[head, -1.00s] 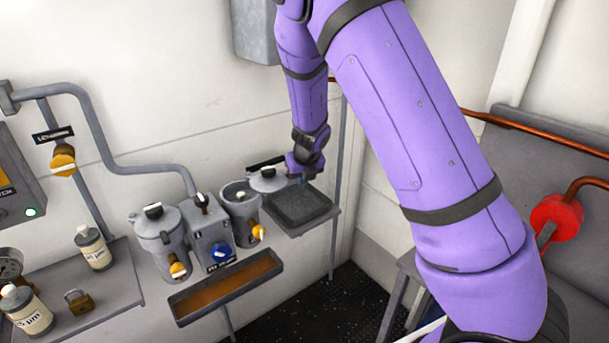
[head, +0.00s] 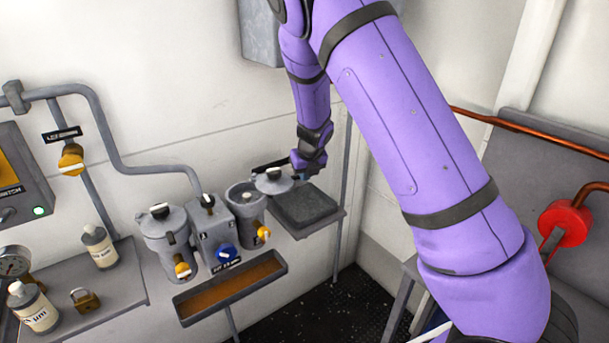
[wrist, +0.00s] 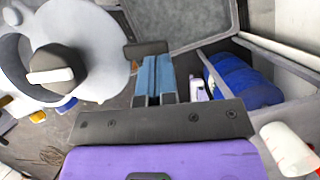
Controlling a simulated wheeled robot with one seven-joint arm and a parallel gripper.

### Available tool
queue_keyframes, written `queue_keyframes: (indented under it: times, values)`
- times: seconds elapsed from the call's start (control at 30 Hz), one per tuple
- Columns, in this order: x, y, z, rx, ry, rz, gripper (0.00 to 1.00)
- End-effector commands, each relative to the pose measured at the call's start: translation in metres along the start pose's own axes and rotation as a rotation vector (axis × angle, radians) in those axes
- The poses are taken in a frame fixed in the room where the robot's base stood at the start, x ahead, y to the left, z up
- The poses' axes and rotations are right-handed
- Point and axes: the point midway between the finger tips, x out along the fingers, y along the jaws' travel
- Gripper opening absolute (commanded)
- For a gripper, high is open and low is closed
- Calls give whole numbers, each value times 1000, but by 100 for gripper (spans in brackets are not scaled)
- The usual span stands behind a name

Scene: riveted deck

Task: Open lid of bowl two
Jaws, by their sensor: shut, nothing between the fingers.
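Two grey bowls stand on either side of a small valve block. The left bowl (head: 168,236) has its lid (head: 162,213) on. The right bowl (head: 242,213) is uncovered. Its round grey lid (head: 273,182) is swung out to the right, beside the bowl's rim. In the wrist view this lid (wrist: 103,62), with a dark knob and white bar, fills the left, and part of the open rim (wrist: 13,62) shows beyond it. My gripper (head: 299,177) is at the lid's right edge, its blue fingers (wrist: 153,82) together and empty. Whether they touch the lid I cannot tell.
A grey tray (head: 334,212) sits right of the bowls, below my gripper. An orange-lined trough (head: 231,287) lies in front of the bowls. Bottles (head: 98,246) and a padlock (head: 85,299) stand on the left shelf. A red wheel (head: 564,224) is far right.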

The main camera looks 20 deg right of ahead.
Motion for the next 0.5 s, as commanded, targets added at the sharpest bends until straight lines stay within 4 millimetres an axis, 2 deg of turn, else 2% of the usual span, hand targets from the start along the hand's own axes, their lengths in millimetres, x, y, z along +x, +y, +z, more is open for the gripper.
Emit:
queue_keyframes:
  times: [0.5]
  values:
    - [6, -9, 15, -102, 0, 42, 0]
